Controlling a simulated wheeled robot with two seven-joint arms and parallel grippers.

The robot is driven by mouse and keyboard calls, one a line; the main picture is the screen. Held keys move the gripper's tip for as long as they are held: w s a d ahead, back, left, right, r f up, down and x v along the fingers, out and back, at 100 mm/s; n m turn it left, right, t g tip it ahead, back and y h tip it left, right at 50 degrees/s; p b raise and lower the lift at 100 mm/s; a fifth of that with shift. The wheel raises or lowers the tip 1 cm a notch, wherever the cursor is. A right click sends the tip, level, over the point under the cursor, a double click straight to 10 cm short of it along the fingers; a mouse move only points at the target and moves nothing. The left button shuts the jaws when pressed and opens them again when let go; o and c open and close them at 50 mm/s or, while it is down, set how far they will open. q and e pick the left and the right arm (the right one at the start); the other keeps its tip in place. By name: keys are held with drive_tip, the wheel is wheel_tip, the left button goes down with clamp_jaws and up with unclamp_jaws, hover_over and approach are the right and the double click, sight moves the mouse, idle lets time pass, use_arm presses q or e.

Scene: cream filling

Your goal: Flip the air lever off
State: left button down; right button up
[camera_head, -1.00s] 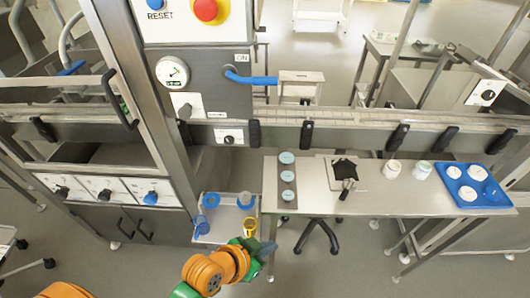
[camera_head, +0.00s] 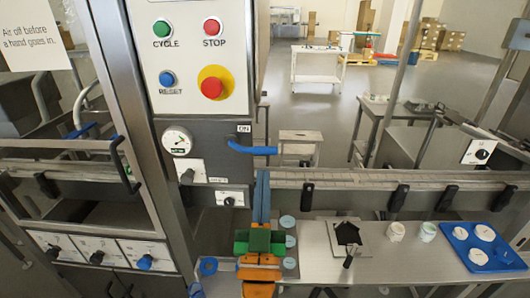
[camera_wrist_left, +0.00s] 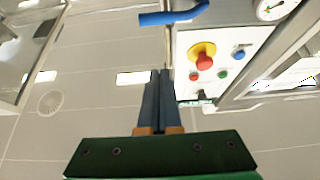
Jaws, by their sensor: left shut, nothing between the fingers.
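The air lever (camera_head: 252,149) is a blue handle on the grey panel below the push buttons. It points right, roughly level, with a small ON label (camera_head: 243,128) above it. In the left wrist view the blue lever (camera_wrist_left: 174,15) is at the top edge, beyond the fingertips. My left gripper (camera_head: 262,174) points up with its blue-grey fingers together and empty. Its fingertips appear just below the lever's free end, apart from it. In the left wrist view the gripper (camera_wrist_left: 160,74) is also closed. My right gripper is not in view.
The panel carries a pressure gauge (camera_head: 177,141) and a red emergency button (camera_head: 212,88). The conveyor rail (camera_head: 350,180) runs behind my left gripper. A bench holds jars and a blue tray (camera_head: 485,249) at right. A sign on the left says air off before a hand goes in.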

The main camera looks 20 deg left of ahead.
sight(265, 152)
use_arm(q)
drive_tip(key=p+x, duration=0.1)
drive_tip(key=x, duration=0.9)
drive_tip(key=f+b, duration=0.2)
drive_tip(key=b, duration=0.1)
drive_tip(key=f+b, duration=0.2)
drive_tip(key=shift+w, duration=0.3)
drive_tip(key=shift+w+a, duration=0.1)
